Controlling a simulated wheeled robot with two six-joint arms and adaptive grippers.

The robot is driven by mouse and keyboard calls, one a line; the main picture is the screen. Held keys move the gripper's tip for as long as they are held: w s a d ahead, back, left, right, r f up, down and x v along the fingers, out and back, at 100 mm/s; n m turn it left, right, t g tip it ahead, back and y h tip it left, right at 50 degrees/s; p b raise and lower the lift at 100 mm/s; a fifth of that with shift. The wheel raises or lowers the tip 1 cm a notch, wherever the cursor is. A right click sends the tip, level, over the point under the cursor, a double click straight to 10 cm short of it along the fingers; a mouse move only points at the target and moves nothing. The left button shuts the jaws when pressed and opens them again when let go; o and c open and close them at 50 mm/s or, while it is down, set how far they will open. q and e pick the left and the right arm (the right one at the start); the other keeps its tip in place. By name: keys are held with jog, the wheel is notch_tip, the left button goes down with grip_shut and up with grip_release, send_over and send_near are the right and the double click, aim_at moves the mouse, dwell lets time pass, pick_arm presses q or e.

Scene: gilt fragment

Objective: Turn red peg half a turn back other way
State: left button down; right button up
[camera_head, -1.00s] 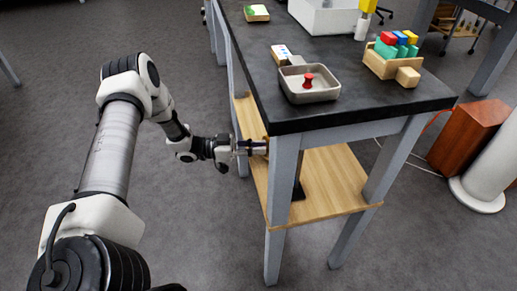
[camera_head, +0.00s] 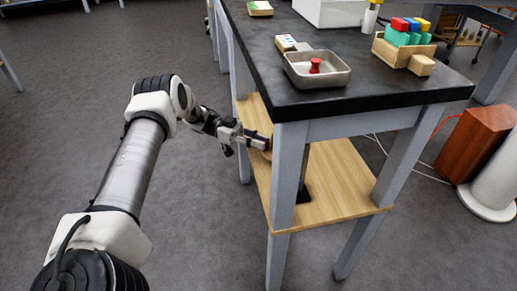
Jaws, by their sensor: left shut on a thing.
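A red peg (camera_head: 315,66) with a rounded head stands in a shallow metal tray (camera_head: 332,79) on the near end of the black tabletop. My left gripper (camera_head: 262,143) is low beside the table, below the tabletop and above the wooden shelf, well away from the red peg. It is shut on a small brownish thing, which the table leg and the fingers mostly hide. My right gripper is not in view.
A wooden holder (camera_head: 392,55) with coloured-top pieces and a wooden block (camera_head: 421,65) stand right of the tray. A white bin (camera_head: 330,12) is farther back. The grey table leg (camera_head: 287,175) is close to my left gripper. Floor at the left is clear.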

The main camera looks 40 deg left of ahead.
pick_arm(q)
jog(key=shift+w+a+m+g+b, duration=0.1)
jog(key=shift+w+m+g+b, duration=0.1)
jog(key=shift+m+g+b, duration=0.4)
jog(key=shift+w+a+m+g+b, duration=0.1)
jog(key=shift+w+m+g+b, duration=0.15)
jog(key=shift+g+b, duration=0.55)
jog(key=c, duration=1.5)
grip_release()
jog(key=shift+o, duration=0.2)
notch_tip(320, 180, up, 10)
